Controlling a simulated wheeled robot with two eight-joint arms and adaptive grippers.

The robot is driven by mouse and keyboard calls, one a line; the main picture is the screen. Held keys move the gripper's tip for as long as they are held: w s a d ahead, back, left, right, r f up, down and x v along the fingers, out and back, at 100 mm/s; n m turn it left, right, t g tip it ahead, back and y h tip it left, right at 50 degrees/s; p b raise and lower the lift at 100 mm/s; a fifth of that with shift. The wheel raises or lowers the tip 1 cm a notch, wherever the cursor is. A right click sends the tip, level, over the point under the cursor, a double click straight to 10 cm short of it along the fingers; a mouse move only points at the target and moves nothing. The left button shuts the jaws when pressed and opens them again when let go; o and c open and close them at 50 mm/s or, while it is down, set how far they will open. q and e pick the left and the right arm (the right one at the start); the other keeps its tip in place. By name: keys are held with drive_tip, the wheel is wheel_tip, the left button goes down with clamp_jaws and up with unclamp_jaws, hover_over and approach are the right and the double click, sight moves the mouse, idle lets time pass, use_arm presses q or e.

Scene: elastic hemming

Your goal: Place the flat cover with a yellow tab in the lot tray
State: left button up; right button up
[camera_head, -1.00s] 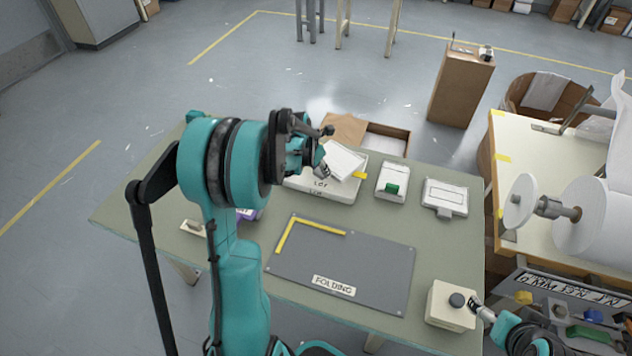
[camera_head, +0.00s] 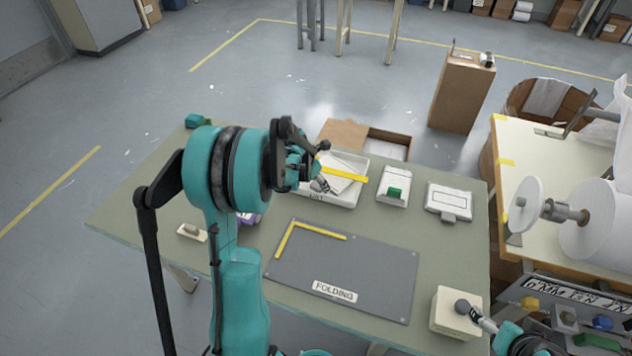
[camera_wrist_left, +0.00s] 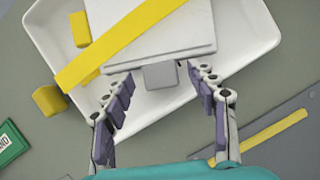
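The flat white cover (camera_wrist_left: 160,30) has a yellow band across it and a grey tab (camera_wrist_left: 161,75) at its near edge. It lies inside the white lot tray (camera_wrist_left: 262,50), and both also show in the head view, the cover (camera_head: 343,165) and the tray (camera_head: 345,201). My left gripper (camera_wrist_left: 165,88) is open at the cover's near edge, its fingers spread on either side of the grey tab with gaps to it. In the head view the left gripper (camera_head: 319,168) partly hides the tray. My right gripper (camera_head: 474,316) is beside a beige box (camera_head: 452,322) with a dark knob; its fingers are too small to read.
A grey folding mat (camera_head: 350,265) with a yellow corner mark lies in front of the tray. A white pack with a green label (camera_head: 393,186) and a white case (camera_head: 448,202) stand to the tray's right. An open carton (camera_head: 388,145) is behind the table.

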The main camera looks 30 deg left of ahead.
use_arm(q)
drive_tip(key=d+p+v, duration=0.1)
drive_tip(key=p+v, duration=0.4)
drive_tip(key=v, duration=0.7)
drive_tip(key=s+d+r+m+t, duration=0.1)
drive_tip(key=s+d+r+m, duration=0.3)
drive_tip(key=d+m, duration=0.4)
drive_tip(key=s+d+r+m, duration=0.3)
drive_tip(key=s+d+m, duration=0.15)
drive_tip(key=m, duration=0.45)
drive_tip(key=s+d+m+t, duration=0.1)
drive_tip(key=s+d+m, duration=0.7)
drive_tip(key=m, duration=0.9)
drive_tip(key=shift+s+d+t+y, duration=0.2)
drive_tip(key=shift+s+t+y, duration=0.05)
drive_tip(key=shift+t+y, duration=0.05)
drive_tip(key=shift+r, duration=0.15)
